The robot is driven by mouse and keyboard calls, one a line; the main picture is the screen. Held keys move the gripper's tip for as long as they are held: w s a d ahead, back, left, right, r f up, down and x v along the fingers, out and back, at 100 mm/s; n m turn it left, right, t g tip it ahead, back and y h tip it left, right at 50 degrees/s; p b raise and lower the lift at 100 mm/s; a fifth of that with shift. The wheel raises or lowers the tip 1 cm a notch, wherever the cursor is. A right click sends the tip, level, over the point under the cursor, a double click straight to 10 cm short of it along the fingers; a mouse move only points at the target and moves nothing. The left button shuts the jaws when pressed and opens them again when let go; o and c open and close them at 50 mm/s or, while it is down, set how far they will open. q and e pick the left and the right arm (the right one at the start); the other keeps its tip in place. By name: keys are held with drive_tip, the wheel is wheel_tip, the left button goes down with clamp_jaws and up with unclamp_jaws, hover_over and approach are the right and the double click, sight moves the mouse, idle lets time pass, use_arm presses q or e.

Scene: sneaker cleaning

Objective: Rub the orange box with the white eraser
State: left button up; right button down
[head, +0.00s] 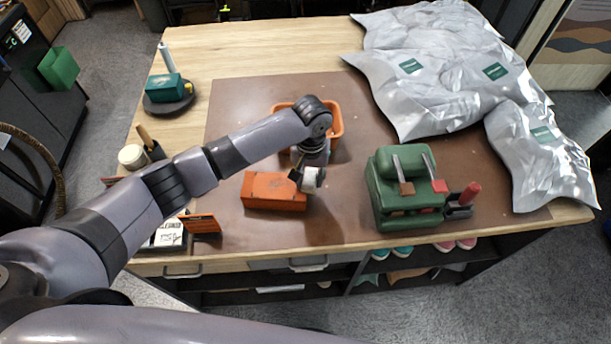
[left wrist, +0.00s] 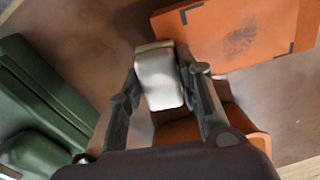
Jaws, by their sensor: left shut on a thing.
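The orange box (head: 265,198) lies on the brown mat, left of the green machine. Its face (left wrist: 262,22) in the left wrist view has dark corner marks and a dark smudge. My left gripper (head: 308,177) is over the box's right end, pointing down. It is shut on the white eraser (head: 313,180), which also shows between the two fingers in the left wrist view (left wrist: 159,82). The eraser is beside the smudge in that view, not over it. I cannot tell whether it touches the box. My right gripper is not in view.
An orange bin (head: 337,122) stands behind my left forearm. The green machine (head: 400,190) stands right of the box. Silver bags (head: 440,60) fill the back right. A green box (head: 164,87) sits on a round dark stand at the back left. The mat's front is clear.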

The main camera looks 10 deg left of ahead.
sight(283, 184)
use_arm(q)
drive_tip(key=shift+s+a, duration=0.1)
drive_tip(key=shift+s+a+f, duration=0.1)
drive_tip(key=shift+s+a, duration=0.1)
drive_tip(key=shift+a, duration=0.85)
drive_tip(key=shift+s+a+f, duration=0.1)
drive_tip(key=shift+s+a, duration=0.1)
drive_tip(key=shift+a, duration=0.85)
drive_tip(key=shift+s+a+r, duration=0.1)
drive_tip(key=shift+a, duration=0.6)
drive_tip(key=shift+s+a+r, duration=0.1)
drive_tip(key=shift+a, duration=0.6)
drive_tip(key=shift+d, duration=0.1)
drive_tip(key=shift+w+r, duration=0.1)
drive_tip(key=shift+r, duration=2.95)
drive_tip(key=shift+r, duration=1.5)
